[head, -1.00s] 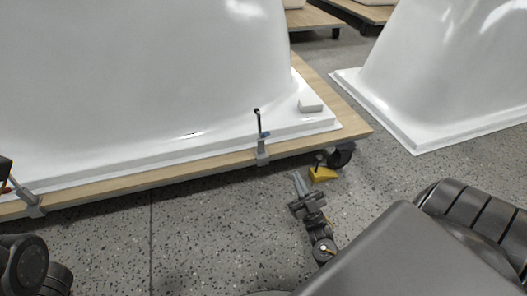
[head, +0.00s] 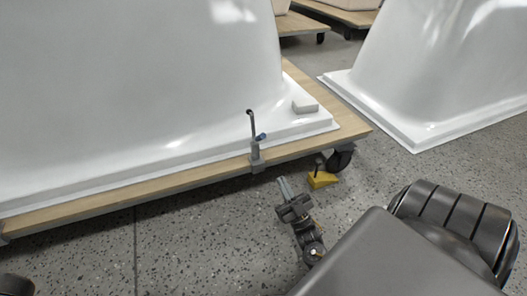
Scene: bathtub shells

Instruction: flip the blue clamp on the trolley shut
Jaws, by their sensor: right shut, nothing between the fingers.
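The blue clamp (head: 257,156) sits on the front edge of the trolley (head: 180,186), near its right corner. Its grey body grips the wooden edge, and a small blue part shows at its upper right. Its thin dark lever stands upright, with a bent top, in front of the white tub shell. My right gripper (head: 283,182) is shut and empty, below and slightly right of the clamp, apart from it in the picture. Its fingers point up toward the trolley edge. My left gripper is not in view.
A yellow wedge (head: 322,181) lies on the floor by the trolley's black caster (head: 341,158), just right of my right gripper. A small white block (head: 305,106) rests on the shell's rim (head: 318,126). Another white shell (head: 440,125) stands at right.

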